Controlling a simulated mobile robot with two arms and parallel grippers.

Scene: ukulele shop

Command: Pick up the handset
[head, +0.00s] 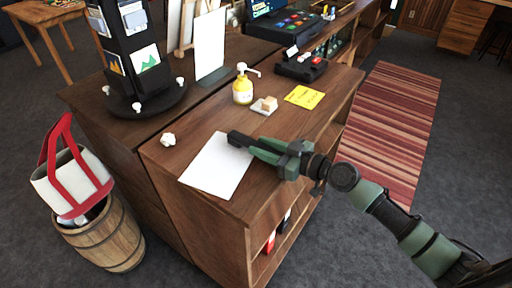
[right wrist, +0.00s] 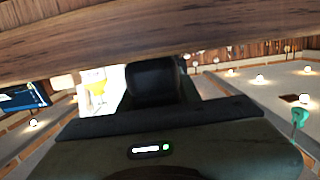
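No handset can be made out for certain. A low black device (head: 301,67) with small red and white parts on top stands on the counter toward the back right. It may be a phone, but it is too small to tell. My right gripper (head: 238,139) is over the front of the counter, above a white sheet, well short of that device. Its dark fingers point left. In the right wrist view the dark finger part (right wrist: 152,82) shows in the middle, and no held thing can be made out. The finger gap is hidden. My left gripper is out of view.
The wooden counter (head: 205,205) holds the white sheet (head: 214,170), a yellow pump bottle (head: 242,90), a small dish (head: 264,106), a yellow note (head: 304,97) and a crumpled paper (head: 168,140). A black display stand (head: 137,70) is at left. A barrel (head: 104,240) stands on the floor.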

